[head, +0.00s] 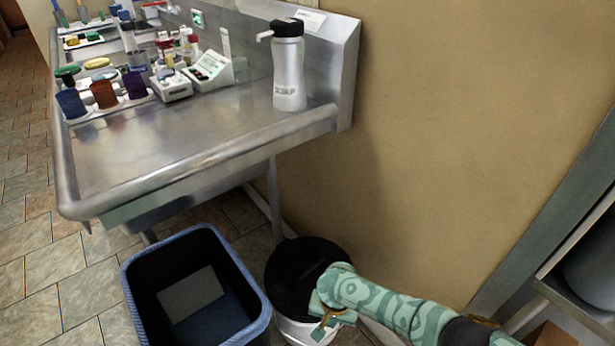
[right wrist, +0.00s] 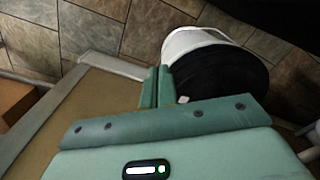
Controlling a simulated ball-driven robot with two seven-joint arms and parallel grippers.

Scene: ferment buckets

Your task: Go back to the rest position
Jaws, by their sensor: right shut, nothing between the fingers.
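My right gripper (head: 322,328) is at the bottom of the head view, low beside the near rim of a white bucket with a black lid (head: 292,272). In the right wrist view its fingers (right wrist: 156,86) are together, with nothing between them. The lidded bucket (right wrist: 205,70) shows just beyond the fingers there; I cannot tell whether they touch it. My right arm comes in from the lower right and hides part of the bucket. My left gripper is not in view.
A blue-rimmed open bin (head: 247,280) stands left of the bucket. A steel counter (head: 170,140) carries a pump bottle (head: 289,75), coloured cups and small devices. A tan wall is behind the arm, and a shelf frame (head: 570,215) stands at right. Tiled floor is clear at left.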

